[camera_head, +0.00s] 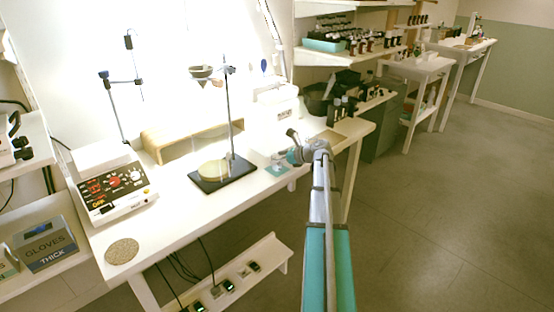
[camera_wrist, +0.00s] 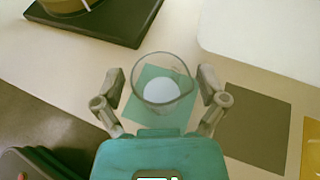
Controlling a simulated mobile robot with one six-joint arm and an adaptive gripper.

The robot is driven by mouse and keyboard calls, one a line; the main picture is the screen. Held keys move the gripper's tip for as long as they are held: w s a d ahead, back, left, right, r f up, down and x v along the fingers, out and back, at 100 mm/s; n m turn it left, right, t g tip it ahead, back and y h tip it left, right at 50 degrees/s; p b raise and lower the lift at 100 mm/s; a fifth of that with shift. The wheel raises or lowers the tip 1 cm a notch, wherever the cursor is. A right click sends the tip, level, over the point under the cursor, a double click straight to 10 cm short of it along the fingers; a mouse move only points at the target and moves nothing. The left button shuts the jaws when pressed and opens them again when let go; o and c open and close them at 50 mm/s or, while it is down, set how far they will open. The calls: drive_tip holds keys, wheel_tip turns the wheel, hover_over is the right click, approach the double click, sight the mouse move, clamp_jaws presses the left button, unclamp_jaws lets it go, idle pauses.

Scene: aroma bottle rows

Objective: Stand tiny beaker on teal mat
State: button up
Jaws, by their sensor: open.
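The tiny beaker (camera_wrist: 163,88) is clear glass with a pour lip and a pale round bottom. In the wrist view it appears upright over the teal mat (camera_wrist: 137,108), seen from above, and it looks to be standing on it. The mat also shows at the bench's front edge in the head view (camera_head: 276,169), partly behind my arm. My gripper (camera_wrist: 160,77) is open, with one finger on each side of the beaker and a visible gap at both sides. In the head view the beaker is too small to make out clearly.
A black stand base (camera_wrist: 105,18) lies close by at the upper left of the wrist view. A brown mat (camera_wrist: 256,125) and a yellow item (camera_wrist: 312,150) lie to the right. A control box (camera_head: 115,190) and a round cork mat (camera_head: 122,251) sit at the bench's left.

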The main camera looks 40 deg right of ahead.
drive_tip(key=shift+r, duration=0.1)
drive_tip(key=shift+r, duration=0.1)
drive_tip(key=p+v, duration=0.5)
drive_tip(key=v, duration=0.7)
